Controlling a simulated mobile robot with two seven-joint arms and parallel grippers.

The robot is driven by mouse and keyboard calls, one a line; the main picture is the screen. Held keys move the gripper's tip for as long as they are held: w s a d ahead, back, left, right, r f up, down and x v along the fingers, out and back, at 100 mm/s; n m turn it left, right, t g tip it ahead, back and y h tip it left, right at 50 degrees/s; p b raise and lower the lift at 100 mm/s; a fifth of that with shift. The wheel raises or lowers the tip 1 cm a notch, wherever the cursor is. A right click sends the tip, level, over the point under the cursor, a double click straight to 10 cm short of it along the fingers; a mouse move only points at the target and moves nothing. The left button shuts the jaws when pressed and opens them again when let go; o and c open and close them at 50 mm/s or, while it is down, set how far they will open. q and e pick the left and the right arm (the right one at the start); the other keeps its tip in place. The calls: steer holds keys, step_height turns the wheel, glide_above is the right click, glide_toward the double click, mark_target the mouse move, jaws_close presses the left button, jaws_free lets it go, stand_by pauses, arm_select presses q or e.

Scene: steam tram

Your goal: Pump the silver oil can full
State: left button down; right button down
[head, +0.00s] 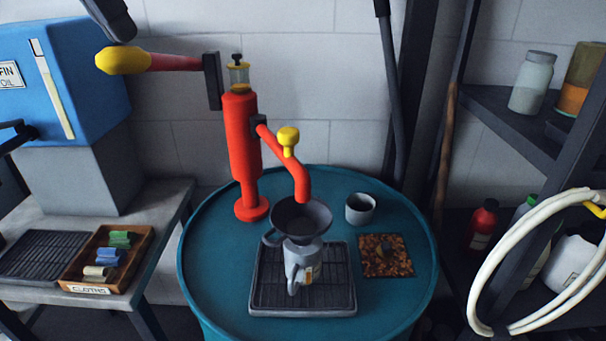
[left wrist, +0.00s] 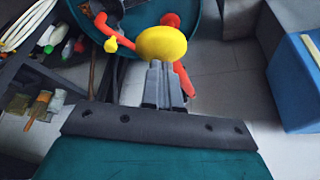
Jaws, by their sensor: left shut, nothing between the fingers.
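The silver oil can (head: 297,262), with a small orange-marked tag, stands on the drip grate (head: 262,300). A dark funnel (head: 302,216) sits in its top, under the spout (head: 299,180) of the red hand pump (head: 241,150). The can's fill level is hidden. The pump's lever ends in a yellow knob (head: 122,60), pointing left; the knob also shows in the left wrist view (left wrist: 161,43). My left gripper (head: 123,33) is shut and empty, just above the knob; its fingers (left wrist: 160,66) point towards it in the left wrist view. I cannot tell whether they touch.
The pump stands on a teal drum (head: 215,295) with a grey cup (head: 360,208) and a patterned square mat (head: 387,256). A blue oil tank (head: 75,80) and a cloth tray (head: 140,260) are left. Shelves (head: 495,110) and a coiled white hose (head: 480,270) are right.

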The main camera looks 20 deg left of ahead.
mark_target(125, 66)
arm_select(q)
steer(key=shift+f+b, duration=0.8)
steer(key=shift+f, duration=1.95)
step_height(125, 66, up, 3)
steer(key=p, duration=0.2)
steer(key=shift+r+p, duration=0.1)
steer(key=shift+p, duration=0.3)
step_height(125, 66, up, 2)
steer(key=shift+r, duration=1.35)
steer(key=shift+r, duration=3)
steer(key=shift+f, duration=0.1)
